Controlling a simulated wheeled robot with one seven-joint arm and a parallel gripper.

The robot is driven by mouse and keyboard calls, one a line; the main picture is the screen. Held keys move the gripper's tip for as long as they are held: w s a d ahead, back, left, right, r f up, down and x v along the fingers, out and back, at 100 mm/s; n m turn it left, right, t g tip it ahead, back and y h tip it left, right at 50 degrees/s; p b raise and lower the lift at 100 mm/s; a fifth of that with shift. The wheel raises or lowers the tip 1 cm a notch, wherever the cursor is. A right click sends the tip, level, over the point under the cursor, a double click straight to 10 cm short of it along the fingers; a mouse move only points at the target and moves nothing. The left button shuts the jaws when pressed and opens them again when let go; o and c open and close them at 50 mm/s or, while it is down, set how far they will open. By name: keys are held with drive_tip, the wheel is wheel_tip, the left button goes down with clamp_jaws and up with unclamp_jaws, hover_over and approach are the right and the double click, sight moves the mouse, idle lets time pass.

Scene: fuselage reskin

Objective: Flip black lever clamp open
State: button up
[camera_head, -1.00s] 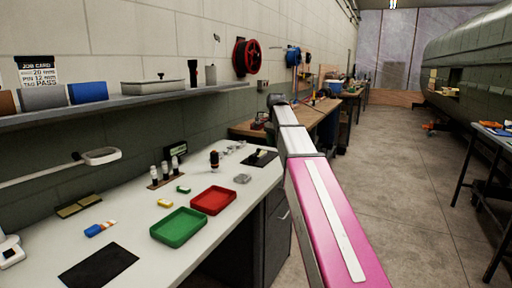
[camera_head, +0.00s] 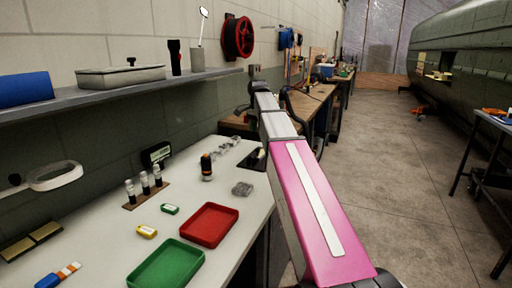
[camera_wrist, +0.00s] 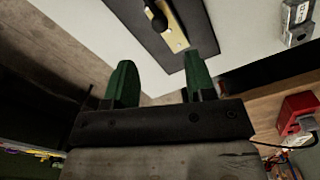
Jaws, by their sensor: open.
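The black lever clamp (camera_wrist: 157,18) shows at the top of the wrist view as a dark lever on a brass plate (camera_wrist: 178,40). It sits on a black mat (camera_wrist: 138,28) on the white bench; part of it is cut off by the frame edge. My gripper (camera_wrist: 160,75) is open, its two green fingers apart with nothing between them. The clamp lies beyond the fingertips, not touched by them as far as I can tell. In the head view the mat (camera_head: 252,160) is at the bench's far right end, partly behind my arm, and the clamp is too small to make out.
A red tray (camera_head: 209,225) and a green tray (camera_head: 166,264) lie on the bench. A dark bottle with an orange band (camera_head: 206,167) and a grey block (camera_head: 242,189) stand nearer the mat. A shelf (camera_head: 120,102) overhangs along the wall. The aisle floor (camera_head: 385,180) is clear.

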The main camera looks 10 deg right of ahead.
wheel_tip(320, 180, down, 9)
drive_tip(key=shift+f, duration=0.1)
idle(0.3)
clamp_jaws()
